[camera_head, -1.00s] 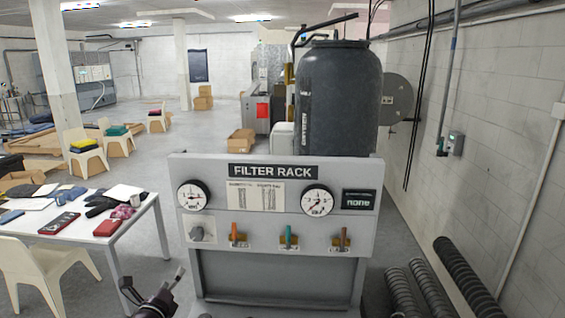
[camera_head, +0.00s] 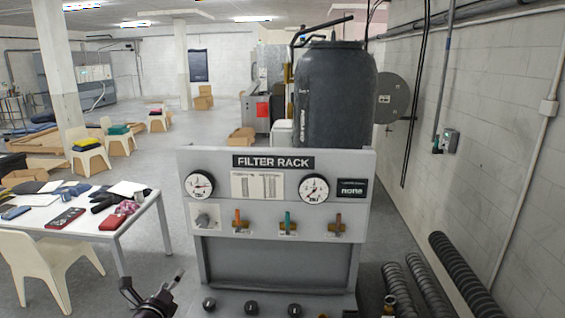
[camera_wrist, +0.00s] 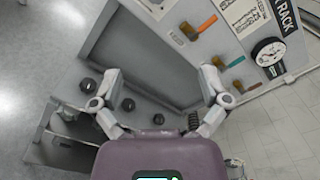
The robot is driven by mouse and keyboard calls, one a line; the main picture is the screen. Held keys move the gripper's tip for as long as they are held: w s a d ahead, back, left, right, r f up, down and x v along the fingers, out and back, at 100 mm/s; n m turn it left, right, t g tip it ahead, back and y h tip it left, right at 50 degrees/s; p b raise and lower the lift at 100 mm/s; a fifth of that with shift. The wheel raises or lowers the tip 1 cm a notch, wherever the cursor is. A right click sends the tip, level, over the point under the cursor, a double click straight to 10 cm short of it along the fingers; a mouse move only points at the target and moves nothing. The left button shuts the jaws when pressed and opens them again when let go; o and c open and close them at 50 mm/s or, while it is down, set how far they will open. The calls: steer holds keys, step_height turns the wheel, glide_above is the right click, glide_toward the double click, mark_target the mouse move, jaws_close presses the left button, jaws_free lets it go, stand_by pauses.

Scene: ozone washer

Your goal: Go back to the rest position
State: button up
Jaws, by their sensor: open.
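My gripper (camera_head: 152,287) shows at the bottom of the head view, left of the filter rack's base. In the wrist view my gripper (camera_wrist: 161,84) has its two fingers wide apart with nothing between them. The grey filter rack (camera_head: 275,163) stands ahead, with two round gauges, a knob at left and orange, teal and brown valve handles. In the wrist view the rack's panel (camera_wrist: 222,40) appears tilted, beyond the fingers. I see no contact between the fingers and the rack.
A white table (camera_head: 141,211) with cloths, gloves and red cases stands at left, with a cream chair (camera_head: 45,262) before it. A dark tank (camera_head: 335,98) stands behind the rack. Ribbed hoses (camera_head: 462,272) lie at right by the wall. Several dark knobs line the rack's base.

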steer(key=w+d+f+m+g+h+b, duration=0.3)
steer(key=d+f+m+g+b, duration=0.15)
steer(key=d+f+m, duration=0.7)
steer(key=w+d+f+m+g+h+b, duration=0.25)
steer(key=d+f+m+g, duration=0.4)
steer(key=d, duration=0.85)
steer(key=s+d+f+m+g+y+b, duration=0.3)
steer(key=s+d+f+m+b, duration=0.2)
steer(key=d+f+m, duration=0.4)
steer(key=s+d+f+m+g+y+b, duration=0.3)
steer(key=d+f+m, duration=0.6)
steer(key=m, duration=0.8)
steer(key=shift+s+d+g+y+b, duration=0.2)
steer(key=shift+s+g+y+b, duration=0.25)
steer(key=shift+s+b, duration=0.6)
steer(key=shift+w, duration=0.15)
